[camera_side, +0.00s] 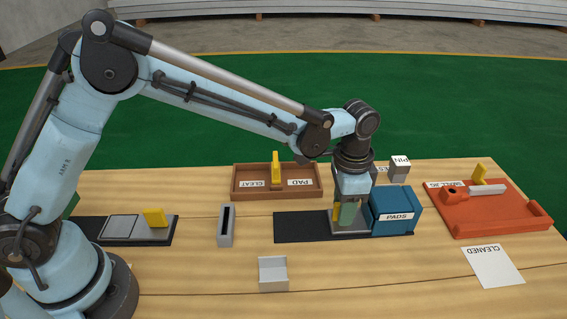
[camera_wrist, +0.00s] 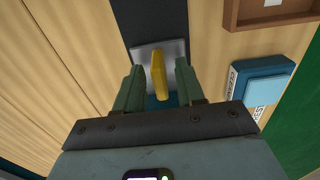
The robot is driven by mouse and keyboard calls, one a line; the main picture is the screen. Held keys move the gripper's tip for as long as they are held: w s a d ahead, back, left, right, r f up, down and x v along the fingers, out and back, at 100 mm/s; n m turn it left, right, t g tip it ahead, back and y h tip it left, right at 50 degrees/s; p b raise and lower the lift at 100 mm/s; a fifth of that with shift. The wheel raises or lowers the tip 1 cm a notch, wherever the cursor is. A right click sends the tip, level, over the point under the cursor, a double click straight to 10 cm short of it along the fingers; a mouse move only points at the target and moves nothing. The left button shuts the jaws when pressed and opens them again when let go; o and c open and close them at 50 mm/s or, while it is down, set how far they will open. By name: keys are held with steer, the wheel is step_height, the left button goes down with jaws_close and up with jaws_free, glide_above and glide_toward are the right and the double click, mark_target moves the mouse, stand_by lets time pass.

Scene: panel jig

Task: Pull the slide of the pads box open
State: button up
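The blue pads box (camera_side: 393,211), with a white PADS label, stands at the right end of a black strip (camera_side: 295,226). Its grey slide (camera_side: 362,229) lies on the strip at the box's left side, and shows in the wrist view (camera_wrist: 142,53). The slide's yellow handle (camera_side: 337,213) stands upright and is partly hidden by my gripper in the side view. My gripper (camera_side: 348,214) is down over the slide. In the wrist view its green fingers (camera_wrist: 159,68) are apart, one on each side of the yellow handle (camera_wrist: 158,76), with visible gaps.
A brown tray (camera_side: 240,192) with a yellow handle is behind the strip. A grey slotted block (camera_side: 226,232) and a small grey tray (camera_side: 273,283) are to the left and front. An orange tray (camera_side: 515,224) and a CLEANED card (camera_side: 493,270) lie right. The strip's left part is bare.

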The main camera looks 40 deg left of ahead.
jaws_close()
steer(key=s+a, duration=0.7)
steer(key=shift+s+a, duration=0.25)
stand_by(0.3)
jaws_free()
steer(key=shift+r, duration=0.15)
step_height(320, 180, up, 12)
stand_by(0.5)
